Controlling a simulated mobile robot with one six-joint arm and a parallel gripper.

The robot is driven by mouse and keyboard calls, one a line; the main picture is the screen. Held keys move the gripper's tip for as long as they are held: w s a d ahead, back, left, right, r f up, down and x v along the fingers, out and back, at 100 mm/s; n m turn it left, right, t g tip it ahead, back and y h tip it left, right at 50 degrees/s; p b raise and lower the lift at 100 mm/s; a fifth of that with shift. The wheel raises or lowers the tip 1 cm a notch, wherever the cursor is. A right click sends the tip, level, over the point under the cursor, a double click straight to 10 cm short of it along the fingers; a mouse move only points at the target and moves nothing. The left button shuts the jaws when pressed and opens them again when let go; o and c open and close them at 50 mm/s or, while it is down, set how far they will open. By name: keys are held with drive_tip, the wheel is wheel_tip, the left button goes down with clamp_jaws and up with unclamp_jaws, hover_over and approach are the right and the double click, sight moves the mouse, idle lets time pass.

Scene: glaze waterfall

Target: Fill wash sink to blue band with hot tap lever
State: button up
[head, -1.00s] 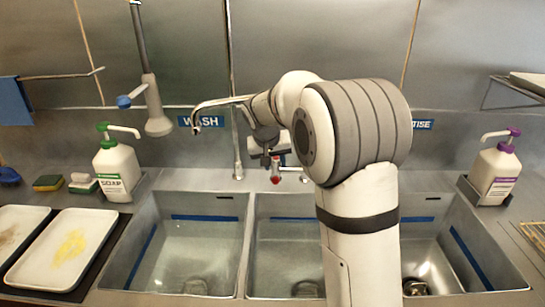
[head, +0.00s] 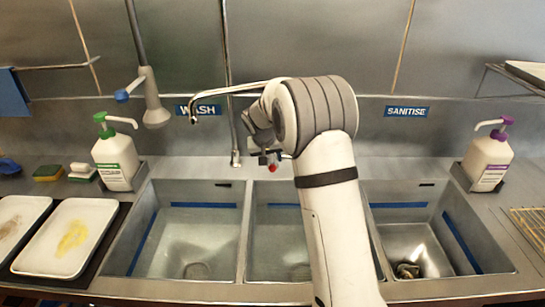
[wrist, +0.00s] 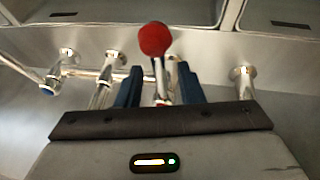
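The wash sink (head: 190,244) is the left basin, with a blue band (head: 203,205) near the top of its walls. Its drain shows at the bottom, and I cannot make out a water level. The tap spout (head: 194,117) hangs over the back of this sink, with no stream visible. The hot tap lever's red knob (head: 263,160) shows beside my gripper in the head view. In the wrist view the red knob (wrist: 154,39) stands just beyond my gripper (wrist: 159,82), whose blue fingers are apart on either side of the lever stem. Contact cannot be told.
A middle basin (head: 278,238) and a right basin (head: 418,240) adjoin, partly behind my arm. A soap bottle (head: 115,160) and a sanitiser bottle (head: 488,160) stand at either side. A spray hose (head: 154,108) hangs at the back left. Trays (head: 68,238) lie at left.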

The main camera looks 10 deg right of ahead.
drive_tip(key=shift+c, duration=0.5)
clamp_jaws()
drive_tip(key=a+m+b, duration=0.1)
drive_tip(key=w+a+m+g+h+b, duration=0.1)
drive_tip(key=m, duration=0.1)
drive_tip(key=a+m+b, duration=0.1)
drive_tip(key=shift+w+a+m+b, duration=0.25)
drive_tip(key=shift+m+b, duration=0.05)
drive_tip(key=shift+b, duration=0.05)
drive_tip(key=shift+o, duration=0.5)
unclamp_jaws()
